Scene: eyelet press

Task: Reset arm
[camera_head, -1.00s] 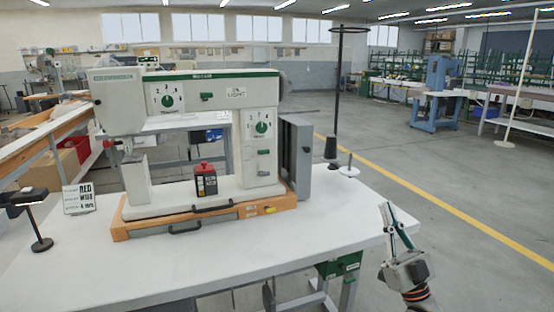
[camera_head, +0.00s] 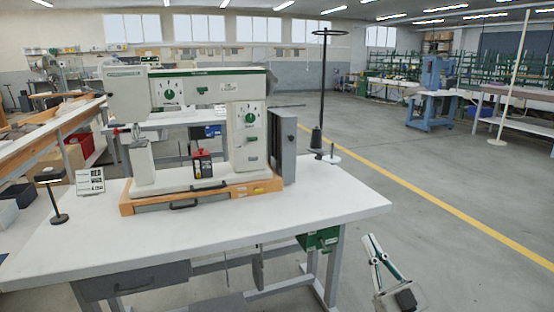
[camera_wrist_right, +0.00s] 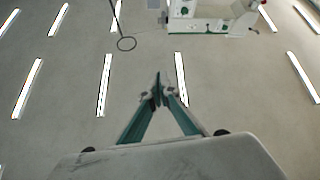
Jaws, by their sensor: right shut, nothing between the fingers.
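My right gripper (camera_head: 371,243) shows at the lower right of the head view, over the floor and right of the white table (camera_head: 230,233). It touches nothing there. In the right wrist view its fingers (camera_wrist_right: 158,82) meet at the tips, shut and empty, against the ceiling. The eyelet press (camera_head: 190,88), white with green dials, stands on an orange base (camera_head: 160,205) on the table. Part of the press also shows upside down at the top of the wrist view (camera_wrist_right: 212,18). My left gripper is in no frame.
A red and black container (camera_head: 203,168) stands on the press base. A small sign (camera_head: 90,181) and a black lamp (camera_head: 55,190) are at the table's left. A tall black stand (camera_head: 320,100) rises at the back right. The floor (camera_head: 430,235) on the right is clear.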

